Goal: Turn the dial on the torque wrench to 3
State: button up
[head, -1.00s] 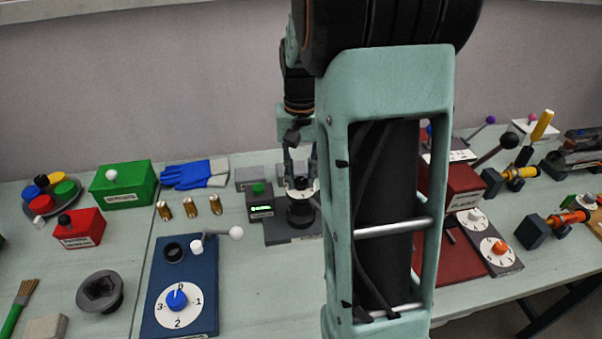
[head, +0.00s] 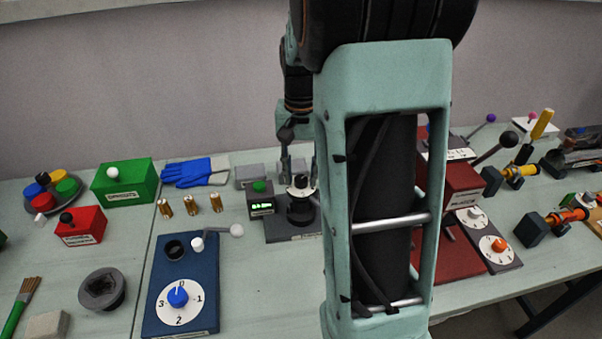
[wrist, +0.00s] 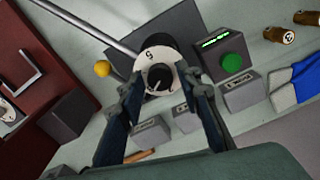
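The torque wrench appears to be the device with a white numbered dial (wrist: 158,58) and a long grey rod (wrist: 85,27), lying over a dark plate. A black knob (wrist: 159,77) with a pale pointer line sits on the dial. One number, seemingly 5, is readable; the others are hidden or too small. In the head view the dial (head: 301,190) sits atop a black round body. My gripper (wrist: 160,82) is open, its two fingers apart on either side of the dial and knob in the picture. I cannot tell whether they touch it.
A display box (wrist: 219,57) with a green button stands close beside the dial. Grey blocks (wrist: 240,92) are near the fingers. A yellow ball (wrist: 101,69) lies on the other side. A blue panel (head: 190,250) with its own 0-to-3 dial stands front left.

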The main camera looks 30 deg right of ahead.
aim_at(300, 179)
jog(key=shift+o, duration=0.5)
notch_tip(300, 179, up, 12)
dwell(0.3)
dwell(0.4)
